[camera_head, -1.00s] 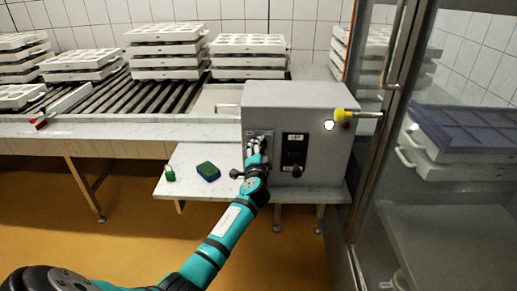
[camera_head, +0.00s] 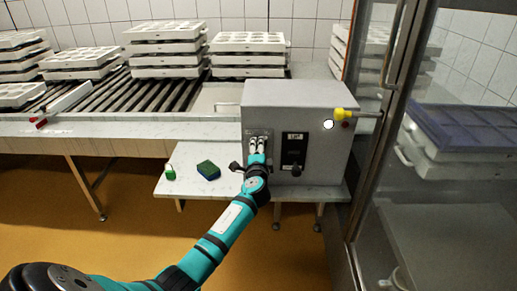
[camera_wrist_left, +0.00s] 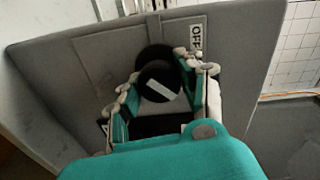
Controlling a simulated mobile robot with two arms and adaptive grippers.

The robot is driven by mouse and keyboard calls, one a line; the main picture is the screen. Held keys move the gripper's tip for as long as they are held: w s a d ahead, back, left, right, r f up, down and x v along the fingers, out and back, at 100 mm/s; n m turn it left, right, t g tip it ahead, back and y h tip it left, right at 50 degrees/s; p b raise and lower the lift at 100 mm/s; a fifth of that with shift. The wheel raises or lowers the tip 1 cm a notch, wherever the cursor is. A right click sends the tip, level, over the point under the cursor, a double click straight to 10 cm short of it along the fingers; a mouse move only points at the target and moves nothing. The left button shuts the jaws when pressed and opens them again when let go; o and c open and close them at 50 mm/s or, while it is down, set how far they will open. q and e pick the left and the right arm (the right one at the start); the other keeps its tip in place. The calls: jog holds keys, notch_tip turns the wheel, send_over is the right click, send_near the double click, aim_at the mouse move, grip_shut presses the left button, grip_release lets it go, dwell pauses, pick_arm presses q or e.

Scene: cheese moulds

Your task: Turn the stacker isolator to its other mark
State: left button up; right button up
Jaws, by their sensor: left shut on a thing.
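The stacker isolator is on the front left of a grey control box (camera_head: 330,105). Its black round knob (camera_wrist_left: 158,88) with a white bar shows in the left wrist view. The bar runs slantwise from upper left to lower right and does not point at the white OFF label (camera_wrist_left: 197,38) at upper right. My left gripper (camera_head: 256,143) is shut around the knob, one finger on each side; it also shows in the left wrist view (camera_wrist_left: 160,97). A second label at lower left is mostly hidden by a finger. My right gripper is out of view.
On the box are another panel with a black knob (camera_head: 296,170), a white button (camera_head: 328,125) and a yellow-ended handle (camera_head: 346,113). A glass door frame stands right.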

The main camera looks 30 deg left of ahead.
pick_arm(q)
jog(key=shift+w+a+r, duration=0.1)
jog(key=shift+a+r, duration=0.05)
jog(key=shift+r, duration=0.2)
jog(key=o, duration=0.9)
jog(key=shift+o, duration=1)
jog(key=shift+f, duration=0.1)
jog(key=shift+o, duration=0.4)
jog(key=shift+f, duration=0.2)
jog(key=v, duration=1.2)
jog(key=shift+f, duration=0.1)
